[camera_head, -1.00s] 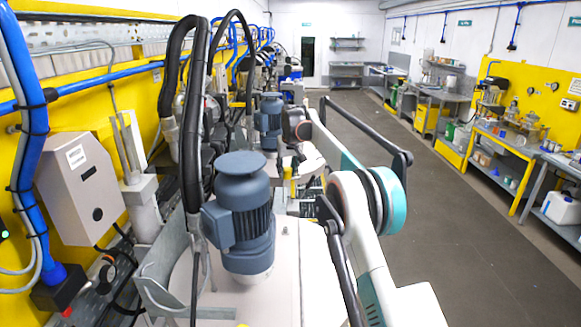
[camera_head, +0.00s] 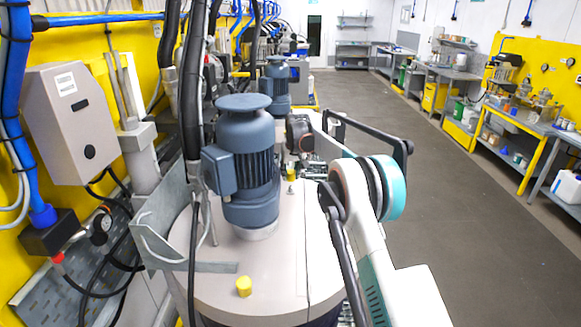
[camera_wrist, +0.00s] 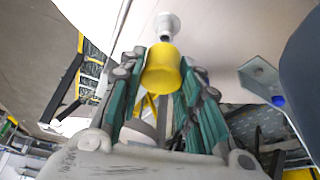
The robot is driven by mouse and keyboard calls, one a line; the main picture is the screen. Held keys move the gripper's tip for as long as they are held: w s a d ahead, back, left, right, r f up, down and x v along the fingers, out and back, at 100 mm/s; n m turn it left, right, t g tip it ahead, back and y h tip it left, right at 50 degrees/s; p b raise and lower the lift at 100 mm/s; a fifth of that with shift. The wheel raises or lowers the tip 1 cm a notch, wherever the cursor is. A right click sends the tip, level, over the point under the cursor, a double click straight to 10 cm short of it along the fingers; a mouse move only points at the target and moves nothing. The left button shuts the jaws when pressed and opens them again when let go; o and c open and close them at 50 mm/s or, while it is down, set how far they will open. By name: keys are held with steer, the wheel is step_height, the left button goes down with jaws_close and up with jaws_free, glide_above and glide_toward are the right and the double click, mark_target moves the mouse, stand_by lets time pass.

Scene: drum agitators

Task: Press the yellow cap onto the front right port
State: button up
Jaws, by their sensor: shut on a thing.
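The yellow cap (camera_wrist: 162,72) is between the green-sided fingers of my gripper (camera_wrist: 163,68), which is shut on it. In the head view a small port (camera_head: 290,188) stands on the drum lid just below the held cap.
The blue-grey motor (camera_head: 246,165) stands upright on the pale drum lid (camera_head: 285,262). Another yellow cap (camera_head: 244,286) sits at the lid's near edge. A grey bracket (camera_head: 165,225), hoses and a control box (camera_head: 70,123) crowd the left. The floor (camera_head: 465,220) at the right is clear.

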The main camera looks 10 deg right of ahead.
mark_target(291, 186)
steer(key=shift+f, duration=0.8)
steer(key=shift+f+b, duration=0.1)
steer(key=shift+b, duration=0.25)
steer(key=shift+f, duration=0.25)
steer(key=shift+f+b, duration=0.2)
steer(key=shift+b, duration=0.15)
steer(key=shift+f+b, duration=0.65)
steer(key=shift+f, duration=0.4)
steer(key=shift+s+f+b, duration=0.1)
steer(key=shift+f+b, duration=0.2)
steer(key=shift+f, duration=0.2)
stand_by(0.4)
steer(key=shift+f, duration=0.1)
steer(key=shift+c, duration=1)
steer(key=o, duration=1)
steer(key=shift+o, duration=0.2)
